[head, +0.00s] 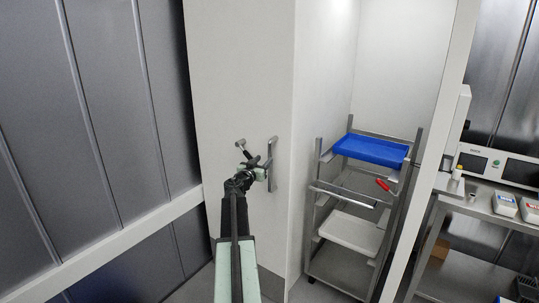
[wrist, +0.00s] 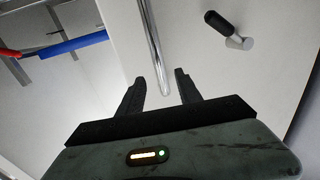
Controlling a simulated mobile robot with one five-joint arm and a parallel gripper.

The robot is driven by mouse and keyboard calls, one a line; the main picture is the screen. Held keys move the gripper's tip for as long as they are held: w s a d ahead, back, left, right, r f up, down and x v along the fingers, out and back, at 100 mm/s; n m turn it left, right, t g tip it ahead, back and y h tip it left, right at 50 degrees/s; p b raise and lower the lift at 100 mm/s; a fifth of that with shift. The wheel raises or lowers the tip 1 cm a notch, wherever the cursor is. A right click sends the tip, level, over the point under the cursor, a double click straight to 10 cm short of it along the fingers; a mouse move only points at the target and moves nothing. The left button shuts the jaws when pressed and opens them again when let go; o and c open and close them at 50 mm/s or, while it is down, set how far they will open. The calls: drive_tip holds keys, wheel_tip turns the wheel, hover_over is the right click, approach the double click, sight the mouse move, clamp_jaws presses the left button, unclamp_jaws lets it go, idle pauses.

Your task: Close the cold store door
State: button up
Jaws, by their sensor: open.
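The cold store door (head: 240,60) is a tall white panel standing open, with the lit interior showing to its right. An upright metal bar handle (head: 272,165) is on its face, and in the wrist view the bar (wrist: 152,40) runs down to end between my fingertips. A short lever with a black grip (wrist: 228,28) is beside the bar; it also shows in the head view (head: 241,146). My gripper (head: 256,170) is open at the handle, its two fingers (wrist: 161,82) on either side of the bar's lower end. I cannot tell whether they touch it.
A metal rack trolley (head: 318,190) stands inside the opening, with a blue tray (head: 370,149) on top and a red-handled item (head: 384,185) below. A steel bench (head: 480,208) with containers is at the far right. Grey wall panels (head: 90,100) fill the left.

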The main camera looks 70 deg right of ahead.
sight(269, 155)
drive_tip(key=d, duration=0.8)
drive_tip(key=shift+s, duration=0.25)
drive_tip(key=shift+a, duration=0.1)
drive_tip(key=shift+c, duration=0.2)
clamp_jaws()
drive_tip(key=shift+a, duration=0.1)
idle(0.7)
